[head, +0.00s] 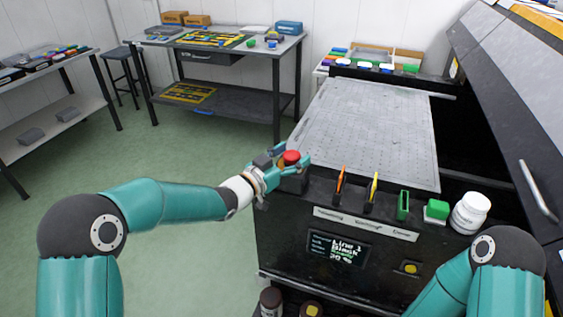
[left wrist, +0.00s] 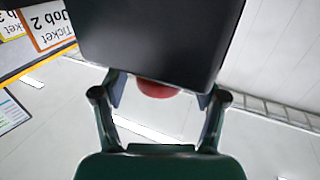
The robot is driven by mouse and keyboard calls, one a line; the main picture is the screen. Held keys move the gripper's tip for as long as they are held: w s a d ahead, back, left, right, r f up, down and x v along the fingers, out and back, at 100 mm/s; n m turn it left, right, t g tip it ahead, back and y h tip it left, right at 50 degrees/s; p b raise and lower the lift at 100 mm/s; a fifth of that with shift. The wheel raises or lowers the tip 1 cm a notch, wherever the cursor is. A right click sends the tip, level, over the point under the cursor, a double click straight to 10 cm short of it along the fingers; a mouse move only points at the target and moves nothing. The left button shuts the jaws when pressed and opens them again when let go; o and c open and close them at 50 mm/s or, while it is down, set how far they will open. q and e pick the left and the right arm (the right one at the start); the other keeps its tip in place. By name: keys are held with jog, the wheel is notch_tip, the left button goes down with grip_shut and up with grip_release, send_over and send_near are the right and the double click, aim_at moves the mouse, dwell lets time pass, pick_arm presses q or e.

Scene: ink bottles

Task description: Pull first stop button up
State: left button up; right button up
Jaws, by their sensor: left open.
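The red stop button (head: 291,157) sits on a dark base at the near left corner of the machine. My left gripper (head: 289,162) is at the button, its fingers open around it. In the left wrist view the red button (left wrist: 158,89) shows as a sliver between the two open fingertips (left wrist: 160,95), mostly hidden by a dark block (left wrist: 160,40). Whether the fingers touch it I cannot tell. My right arm shows at the lower right in the head view, but its gripper is out of sight.
A perforated grey bed (head: 365,125) lies behind the button. Orange and yellow tools, a green block (head: 437,210) and a white bottle (head: 470,212) stand along the machine's front edge. A small display (head: 338,247) is on the front. Green floor lies clear at left.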

pick_arm(q)
jog(key=v, duration=1.1)
jog(key=shift+s+a, duration=0.25)
jog(key=shift+a, duration=0.05)
